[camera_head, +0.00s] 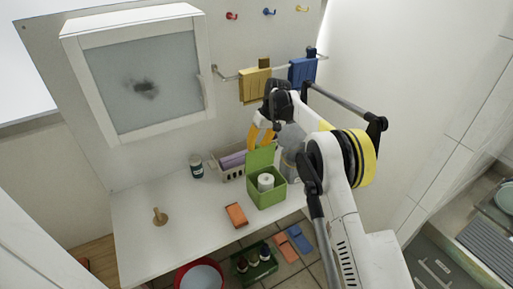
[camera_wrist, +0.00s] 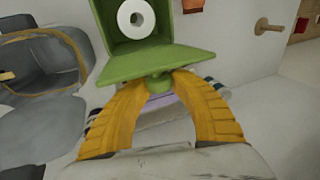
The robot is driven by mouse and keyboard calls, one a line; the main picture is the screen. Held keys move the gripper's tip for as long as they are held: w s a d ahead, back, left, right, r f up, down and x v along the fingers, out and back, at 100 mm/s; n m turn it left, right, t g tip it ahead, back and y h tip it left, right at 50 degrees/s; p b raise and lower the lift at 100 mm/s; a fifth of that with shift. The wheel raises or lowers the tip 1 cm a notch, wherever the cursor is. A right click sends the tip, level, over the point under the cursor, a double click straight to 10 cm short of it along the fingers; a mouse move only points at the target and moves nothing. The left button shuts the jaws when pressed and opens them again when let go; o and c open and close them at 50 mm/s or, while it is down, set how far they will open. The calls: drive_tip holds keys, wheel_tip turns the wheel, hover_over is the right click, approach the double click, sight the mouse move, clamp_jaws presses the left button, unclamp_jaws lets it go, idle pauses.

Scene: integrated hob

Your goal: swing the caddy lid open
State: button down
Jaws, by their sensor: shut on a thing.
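The green caddy (camera_head: 266,195) stands on the white counter with a white paper roll (camera_head: 265,182) inside; the roll also shows in the wrist view (camera_wrist: 136,18). Its green lid (camera_head: 262,157) is raised at the rear edge and stands roughly upright, leaving the top uncovered. In the wrist view the lid (camera_wrist: 125,64) juts toward me from the caddy. My gripper (camera_head: 264,140), with orange fingers, is shut on the lid's small green knob (camera_wrist: 160,83), one finger on each side. The fingertip contact is partly hidden in the head view.
A beige basket (camera_head: 230,161) with purple contents stands behind the caddy. A grey jug-like vessel (camera_head: 292,138) is close to its right. An orange block (camera_head: 236,215) and a wooden peg (camera_head: 160,216) are to the left. Towels (camera_head: 254,86) hang above.

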idle(0.8)
drive_tip(key=c, duration=1.1)
unclamp_jaws()
drive_tip(key=shift+a, duration=0.1)
drive_tip(key=v, duration=1.2)
